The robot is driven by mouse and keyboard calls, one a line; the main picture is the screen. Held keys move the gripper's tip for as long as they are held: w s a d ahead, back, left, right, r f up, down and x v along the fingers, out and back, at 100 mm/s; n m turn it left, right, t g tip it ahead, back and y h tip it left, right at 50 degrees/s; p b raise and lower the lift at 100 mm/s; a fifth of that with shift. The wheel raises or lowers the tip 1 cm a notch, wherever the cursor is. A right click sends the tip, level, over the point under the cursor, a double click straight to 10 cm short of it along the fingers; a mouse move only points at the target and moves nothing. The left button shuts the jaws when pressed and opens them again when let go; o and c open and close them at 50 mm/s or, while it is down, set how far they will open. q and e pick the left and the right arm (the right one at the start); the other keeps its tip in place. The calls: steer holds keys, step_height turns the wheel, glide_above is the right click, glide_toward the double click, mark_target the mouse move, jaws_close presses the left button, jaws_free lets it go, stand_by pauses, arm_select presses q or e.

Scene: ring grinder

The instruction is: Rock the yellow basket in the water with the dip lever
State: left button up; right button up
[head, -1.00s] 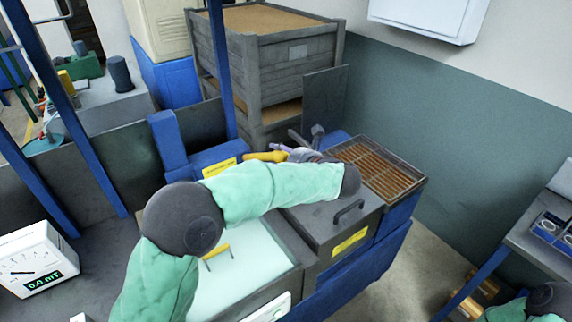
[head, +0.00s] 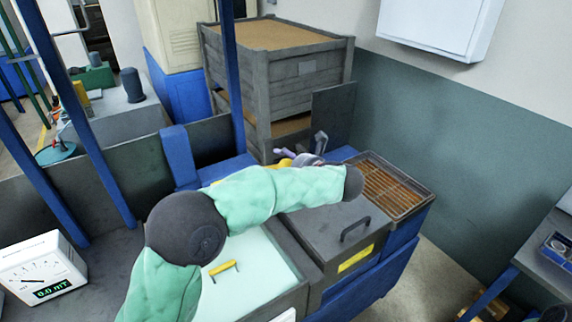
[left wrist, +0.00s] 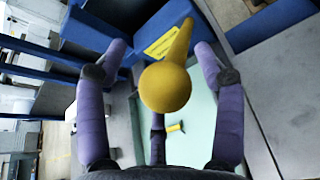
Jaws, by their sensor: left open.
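The dip lever (left wrist: 166,85) is a yellow rod with a round knob. In the left wrist view the knob is close to the camera, between the purple fingers of my left gripper (left wrist: 163,52). The fingers are spread, and I see no clear contact. In the head view my left gripper (head: 299,157) is beyond my green-sleeved forearm, which hides most of the lever. The tank of pale green water (head: 262,262) is below the arm. The basket's yellow handle (head: 222,267) shows over the water and also in the left wrist view (left wrist: 175,127). The basket body is not visible.
Right of the water are a grey lidded box (head: 330,240) with a black handle and a brown grated tray (head: 388,186). A meter (head: 40,270) reads 0.0 mT at left. A blue post (head: 232,80) and a wooden crate (head: 310,75) stand behind.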

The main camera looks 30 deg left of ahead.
arm_select(q)
steer(key=v, duration=1.2)
